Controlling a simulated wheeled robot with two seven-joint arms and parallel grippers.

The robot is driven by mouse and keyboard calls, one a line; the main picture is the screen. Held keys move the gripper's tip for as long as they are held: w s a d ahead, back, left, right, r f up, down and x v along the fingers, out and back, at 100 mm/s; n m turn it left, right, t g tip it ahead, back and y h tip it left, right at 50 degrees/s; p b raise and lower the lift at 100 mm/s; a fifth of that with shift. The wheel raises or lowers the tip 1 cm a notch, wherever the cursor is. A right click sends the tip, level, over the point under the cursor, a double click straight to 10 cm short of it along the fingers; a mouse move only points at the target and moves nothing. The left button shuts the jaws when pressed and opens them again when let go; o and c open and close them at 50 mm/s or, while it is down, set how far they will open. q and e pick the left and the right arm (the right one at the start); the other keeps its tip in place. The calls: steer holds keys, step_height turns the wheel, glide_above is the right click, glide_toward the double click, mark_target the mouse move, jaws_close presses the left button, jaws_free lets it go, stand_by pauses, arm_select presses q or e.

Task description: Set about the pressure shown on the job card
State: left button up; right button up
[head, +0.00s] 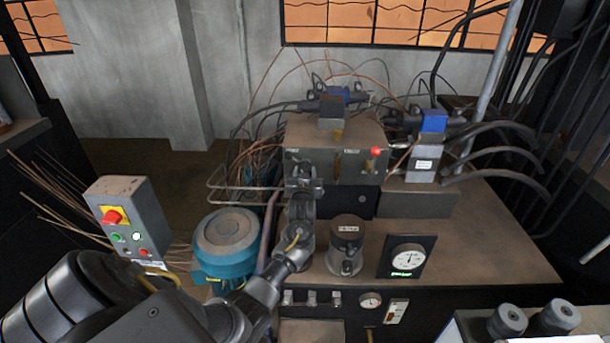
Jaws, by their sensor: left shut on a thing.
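My left arm reaches up from the lower left. Its gripper (304,180) is shut on a small part at the front left of the grey valve block (350,138). The fingers hide most of that part, so I cannot tell its shape. A round white pressure gauge (407,258) with a dark needle and a green mark stands on a black plate at the right. A smaller gauge (370,300) sits in the lower front panel. Gauge numbers are too small to read. A white sheet (550,340) shows at the bottom right edge; I cannot tell whether it is the job card.
A dark cylinder (346,242) stands near my forearm. A teal motor (226,243) and a button box (128,220) with a red stop button are at the left. Hoses crowd the right. The bench top (480,235) is clear right of the gauge.

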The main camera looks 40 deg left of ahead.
arm_select(q)
steer(key=shift+r, duration=0.1)
stand_by(0.3)
steer(key=o, duration=1)
steer(key=shift+c, duration=0.2)
steer(key=b+v, duration=0.2)
steer(key=v, duration=0.8)
steer(key=shift+s+d, duration=0.25)
steer(key=shift+d, duration=0.05)
